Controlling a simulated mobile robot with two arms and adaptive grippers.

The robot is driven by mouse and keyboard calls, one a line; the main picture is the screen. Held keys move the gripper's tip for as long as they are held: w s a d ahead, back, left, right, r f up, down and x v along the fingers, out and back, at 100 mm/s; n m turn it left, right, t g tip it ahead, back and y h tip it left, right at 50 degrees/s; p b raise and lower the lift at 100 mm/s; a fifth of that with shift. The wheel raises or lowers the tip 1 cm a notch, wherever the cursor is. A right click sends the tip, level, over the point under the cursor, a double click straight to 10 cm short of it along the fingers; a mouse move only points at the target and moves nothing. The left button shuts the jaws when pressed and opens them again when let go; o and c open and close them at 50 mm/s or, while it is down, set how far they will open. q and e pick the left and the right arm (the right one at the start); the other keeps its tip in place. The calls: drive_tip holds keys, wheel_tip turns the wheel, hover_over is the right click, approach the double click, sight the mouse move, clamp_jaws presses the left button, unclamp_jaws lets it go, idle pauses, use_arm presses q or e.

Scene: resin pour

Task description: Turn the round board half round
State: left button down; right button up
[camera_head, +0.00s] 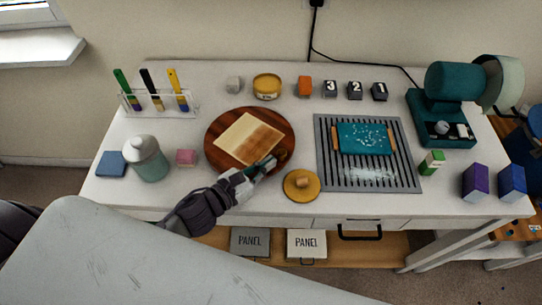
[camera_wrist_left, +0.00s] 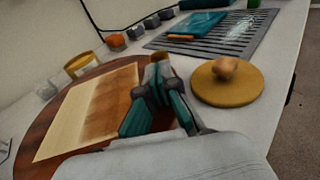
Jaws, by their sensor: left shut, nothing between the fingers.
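The round board (camera_head: 222,163) is dark reddish-brown wood and lies at the left middle of the white table. A pale wooden panel (camera_head: 248,136) with a brown stained band lies flat on it. My left gripper (camera_head: 278,158) is shut and empty, its fingertips at the board's front right edge; I cannot tell whether they touch it. In the left wrist view the shut fingers (camera_wrist_left: 158,75) are over the right part of the round board (camera_wrist_left: 36,168), beside the panel (camera_wrist_left: 88,108). My right gripper does not show.
A yellow round lid with a knob (camera_head: 301,186) lies just right of my left gripper. A grey slatted rack (camera_head: 325,172) holds a teal panel (camera_head: 364,139). A pink block (camera_head: 186,157) and a lidded jar (camera_head: 149,160) stand left of the board. A yellow tin (camera_head: 267,87) stands behind it.

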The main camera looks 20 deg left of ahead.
use_arm(q)
drive_tip(key=shift+x, duration=0.8)
drive_tip(key=shift+d, duration=0.1)
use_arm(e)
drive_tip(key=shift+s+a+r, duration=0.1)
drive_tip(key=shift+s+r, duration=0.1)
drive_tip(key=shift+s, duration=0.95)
